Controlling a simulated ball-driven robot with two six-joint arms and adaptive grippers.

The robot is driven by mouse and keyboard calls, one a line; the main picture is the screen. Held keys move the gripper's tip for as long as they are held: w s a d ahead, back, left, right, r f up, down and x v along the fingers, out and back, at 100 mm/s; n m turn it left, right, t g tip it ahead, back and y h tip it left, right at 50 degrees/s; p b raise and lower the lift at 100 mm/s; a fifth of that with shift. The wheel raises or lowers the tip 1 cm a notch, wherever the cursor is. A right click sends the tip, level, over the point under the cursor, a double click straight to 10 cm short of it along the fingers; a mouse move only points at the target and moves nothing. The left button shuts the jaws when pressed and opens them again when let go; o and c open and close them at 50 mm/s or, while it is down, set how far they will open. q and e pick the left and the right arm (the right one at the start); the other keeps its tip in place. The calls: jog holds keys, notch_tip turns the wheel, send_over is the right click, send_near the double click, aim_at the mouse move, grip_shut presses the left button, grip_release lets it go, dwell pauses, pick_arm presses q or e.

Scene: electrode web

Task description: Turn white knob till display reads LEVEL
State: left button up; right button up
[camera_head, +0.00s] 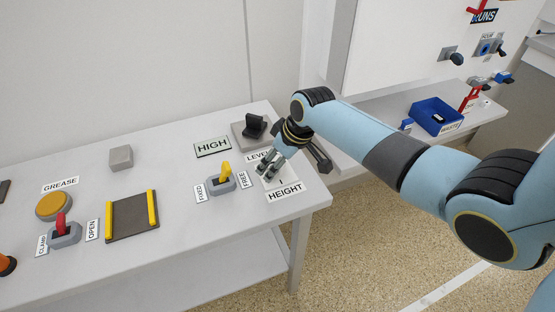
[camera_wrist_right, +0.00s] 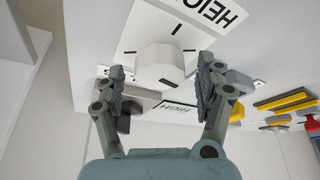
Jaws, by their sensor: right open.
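The white knob (camera_wrist_right: 160,64) shows in the right wrist view on a white plate with black tick marks; a small dark mark shows on the knob. In the head view my gripper hides most of it. My right gripper (camera_head: 267,172) is open, and in the wrist view its fingers (camera_wrist_right: 162,76) stand on either side of the knob, with gaps visible. The display (camera_head: 212,146) reads HIGH. A HEIGHT label (camera_head: 285,191) lies in front of the knob's plate, and a partly covered label starting LEVE (camera_head: 257,156) lies behind it. My left gripper is not in view.
A yellow lever switch (camera_head: 222,178) between FIXED and FREE labels stands just left of the knob. A dark block on a grey base (camera_head: 252,132) stands behind. The table's right edge is close. A blue bin (camera_head: 436,117) stands on another bench.

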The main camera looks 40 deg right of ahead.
jog(key=shift+r, duration=0.15)
jog(key=v, duration=1.1)
jog(key=shift+s+r, duration=0.25)
jog(key=shift+r, duration=0.05)
jog(key=shift+d, duration=0.1)
